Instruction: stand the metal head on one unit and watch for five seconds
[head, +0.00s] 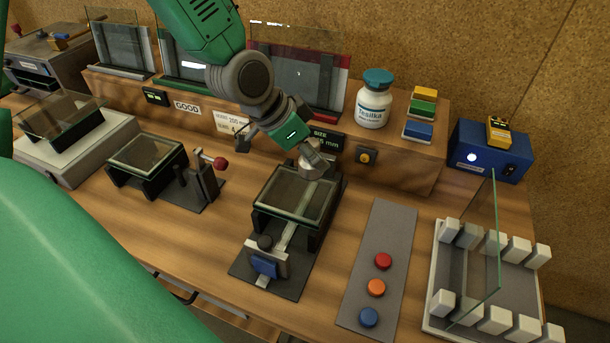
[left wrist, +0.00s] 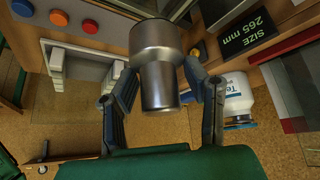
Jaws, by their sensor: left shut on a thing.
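The metal head (left wrist: 158,62), a stepped silvery cylinder with a wide and a narrow part, is between the fingers of my left gripper (left wrist: 163,88), which is shut on it. In the head view my left gripper (head: 317,158) points down at the far end of the middle glass unit (head: 295,192), with the metal head (head: 312,172) partly hidden below it. I cannot tell whether the head touches the unit. That unit has a glass pane on a black frame, with a blue-ended clamp in front. Another glass unit (head: 145,153) stands to the left. My right gripper is not in view.
A grey strip with red, orange and blue buttons (head: 376,288) lies right of the middle unit. A white-pegged rack (head: 490,285) holds an upright glass pane. A pill bottle (head: 374,100) stands on the raised wooden shelf behind. A blue box (head: 488,152) is at the right.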

